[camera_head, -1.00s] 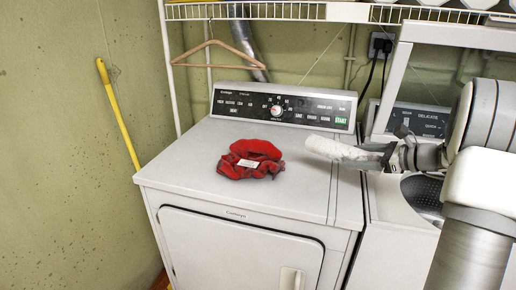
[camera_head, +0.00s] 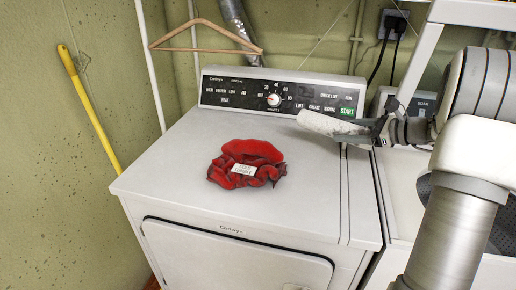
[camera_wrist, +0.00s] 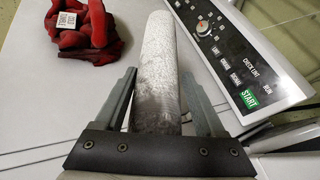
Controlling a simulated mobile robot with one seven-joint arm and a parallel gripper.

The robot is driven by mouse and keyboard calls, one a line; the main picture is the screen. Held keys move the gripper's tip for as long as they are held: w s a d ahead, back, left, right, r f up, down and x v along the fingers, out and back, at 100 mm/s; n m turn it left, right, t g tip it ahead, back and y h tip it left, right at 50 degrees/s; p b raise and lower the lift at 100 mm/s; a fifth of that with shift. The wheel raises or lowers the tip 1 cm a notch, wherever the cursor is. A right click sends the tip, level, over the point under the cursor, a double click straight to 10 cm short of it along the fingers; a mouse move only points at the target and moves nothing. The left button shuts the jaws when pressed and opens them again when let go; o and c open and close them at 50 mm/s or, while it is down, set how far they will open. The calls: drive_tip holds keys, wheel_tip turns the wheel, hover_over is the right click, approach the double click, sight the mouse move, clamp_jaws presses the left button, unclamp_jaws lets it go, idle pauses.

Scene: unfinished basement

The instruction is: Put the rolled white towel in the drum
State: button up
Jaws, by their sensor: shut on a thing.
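The rolled white towel (camera_head: 322,122) is held above the back right of the dryer top. In the wrist view the towel (camera_wrist: 160,50) is a speckled white roll lying lengthwise between the fingers, its far end sticking out beyond them. My gripper (camera_head: 364,130) is shut on the towel; both fingers (camera_wrist: 158,84) flank it in the wrist view. The drum (camera_head: 425,188) is the perforated metal tub in the open washer at the right. My arm hides much of it.
A red crumpled cloth with a white label (camera_head: 250,150) lies on the dryer top (camera_head: 180,160). The dryer's control panel (camera_head: 310,98) stands behind the towel. A white upright post (camera_head: 411,65) rises near my gripper. A wooden hanger (camera_head: 205,35) hangs above.

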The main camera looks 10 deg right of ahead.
drive_tip(key=b, duration=0.2)
hover_over(303, 163)
wheel_tip(303, 163, down, 7)
drive_tip(key=shift+w+f, duration=0.1)
drive_tip(key=shift+w, duration=0.05)
drive_tip(key=shift+f+b, duration=0.35)
drive_tip(key=shift+f, duration=1.5)
drive_tip(key=shift+f, duration=0.2)
drive_tip(key=o, duration=1.4)
drive_tip(key=shift+r, duration=0.15)
